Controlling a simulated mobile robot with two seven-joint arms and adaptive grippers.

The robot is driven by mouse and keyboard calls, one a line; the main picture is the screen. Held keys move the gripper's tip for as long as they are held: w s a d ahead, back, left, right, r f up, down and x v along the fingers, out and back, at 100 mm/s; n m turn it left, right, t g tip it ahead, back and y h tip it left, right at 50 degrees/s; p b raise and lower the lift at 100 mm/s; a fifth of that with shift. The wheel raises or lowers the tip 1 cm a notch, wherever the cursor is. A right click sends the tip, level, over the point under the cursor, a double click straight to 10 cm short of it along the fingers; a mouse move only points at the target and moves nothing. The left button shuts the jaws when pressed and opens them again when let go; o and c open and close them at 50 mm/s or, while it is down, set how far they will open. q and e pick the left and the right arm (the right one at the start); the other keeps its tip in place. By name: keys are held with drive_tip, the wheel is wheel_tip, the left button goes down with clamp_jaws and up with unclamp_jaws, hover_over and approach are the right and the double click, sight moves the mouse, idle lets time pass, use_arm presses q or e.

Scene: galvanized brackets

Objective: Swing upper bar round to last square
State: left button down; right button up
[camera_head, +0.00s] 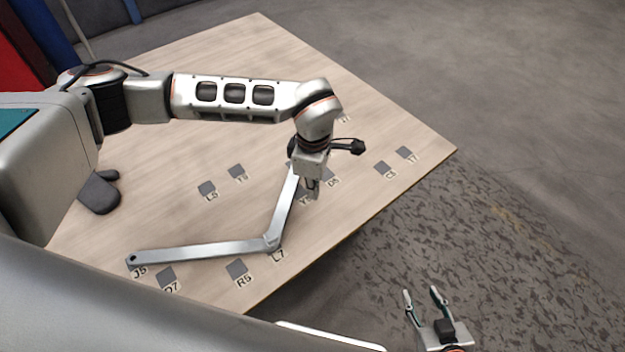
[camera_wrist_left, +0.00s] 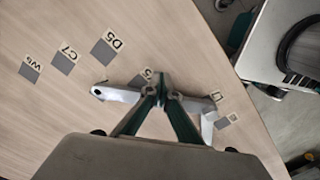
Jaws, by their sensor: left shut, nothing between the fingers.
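Two flat grey metal bars are joined in a bent linkage on the wooden table. The lower bar (camera_head: 200,252) runs from the J5 label to the joint near L7. The upper bar (camera_head: 283,210) runs from that joint up to my left gripper (camera_head: 312,190), which hides its far end in the head view. In the left wrist view, the upper bar (camera_wrist_left: 118,95) passes behind the shut fingers of my left gripper (camera_wrist_left: 161,80), its holed end showing to the left. Whether the fingers touch it, I cannot tell. My right gripper (camera_head: 421,292) is open and empty, beyond the table's front edge.
Grey labelled squares lie on the table (camera_head: 240,50), among them L5 (camera_head: 207,188), R5 (camera_head: 237,268) and D7 (camera_head: 166,277); D5 (camera_wrist_left: 103,51) shows in the left wrist view. A dark object (camera_head: 98,192) lies at the left.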

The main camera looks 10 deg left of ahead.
sight(290, 196)
use_arm(q)
wheel_tip(290, 196, down, 5)
drive_tip(key=shift+f, duration=0.2)
drive_tip(key=a, duration=0.3)
drive_tip(key=shift+w+a+r, duration=0.1)
drive_tip(key=shift+a+r, duration=0.1)
drive_tip(key=shift+r, duration=0.1)
drive_tip(key=shift+a, duration=0.25)
drive_tip(key=shift+a, duration=0.1)
drive_tip(key=shift+w+a+r+p, duration=0.1)
drive_tip(key=shift+a+p, duration=0.55)
drive_tip(key=shift+a, duration=0.5)
drive_tip(key=shift+d, duration=0.1)
